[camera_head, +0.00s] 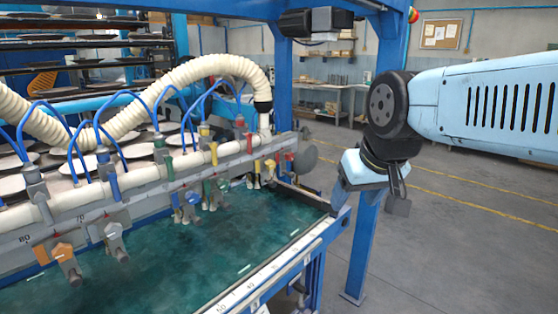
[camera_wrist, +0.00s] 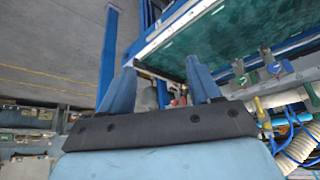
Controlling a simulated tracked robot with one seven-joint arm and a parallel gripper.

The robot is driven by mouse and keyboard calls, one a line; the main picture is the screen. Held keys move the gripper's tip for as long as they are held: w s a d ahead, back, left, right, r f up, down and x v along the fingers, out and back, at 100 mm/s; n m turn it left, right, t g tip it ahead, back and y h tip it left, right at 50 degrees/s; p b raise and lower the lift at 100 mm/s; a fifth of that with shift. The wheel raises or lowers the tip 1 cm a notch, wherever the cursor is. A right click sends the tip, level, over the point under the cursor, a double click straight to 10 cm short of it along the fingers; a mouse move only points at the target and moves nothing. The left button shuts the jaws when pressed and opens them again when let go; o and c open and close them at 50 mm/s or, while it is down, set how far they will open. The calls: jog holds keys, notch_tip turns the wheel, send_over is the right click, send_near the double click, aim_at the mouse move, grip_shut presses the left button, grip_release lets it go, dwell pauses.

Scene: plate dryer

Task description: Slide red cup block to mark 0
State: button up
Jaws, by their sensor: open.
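A small red block (camera_head: 289,158) shows at the right end of the grey rail in the head view, beside a grey disc. I cannot tell for certain that it is the red cup block, because other red parts sit along the rail (camera_head: 150,184). The rail carries a number scale with 80 and 70 readable at the left; mark 0 is not legible. My gripper (camera_head: 397,198) hangs in the air right of the table corner, apart from the rail. In the wrist view my gripper (camera_wrist: 161,64) is open and empty, with small red parts (camera_wrist: 180,99) beyond its fingers.
Blue, orange, green and yellow cup blocks hang along the rail, with blue hoses and a thick cream hose (camera_head: 215,68) above. The dark green table (camera_head: 190,265) has a raised, scaled front edge. A blue post (camera_head: 364,248) stands below my gripper. Floor at the right is clear.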

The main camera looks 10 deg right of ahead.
dwell(0.5)
jog(key=shift+w, duration=0.1)
jog(key=shift+c, duration=0.8)
jog(key=w+d+t, duration=0.1)
jog(key=w+d, duration=0.1)
jog(key=w, duration=0.3)
jog(key=w+d+t+h, duration=0.1)
jog(key=w, duration=0.5)
jog(key=w+d+t+h, duration=0.1)
jog(key=w+d, duration=0.1)
jog(key=w, duration=0.4)
jog(key=shift+d+n, duration=0.3)
jog(key=shift+d, duration=0.05)
jog(key=shift+c, duration=0.2)
jog(key=w+d+f+n+t+y, duration=0.1)
jog(key=w+f+n+t+y, duration=0.3)
jog(key=w, duration=0.6)
jog(key=w+d+f+n+t+y, duration=0.15)
jog(key=w+f, duration=0.35)
jog(key=w, duration=0.6)
notch_tip(320, 180, down, 10)
jog(key=w+n+y, duration=0.1)
jog(key=y, duration=0.6)
jog(key=shift+t, duration=0.25)
jog(key=x, duration=1.4)
jog(key=shift+s+a, duration=0.15)
jog(key=shift+a, duration=0.25)
jog(key=shift+c, duration=0.2)
grip_shut()
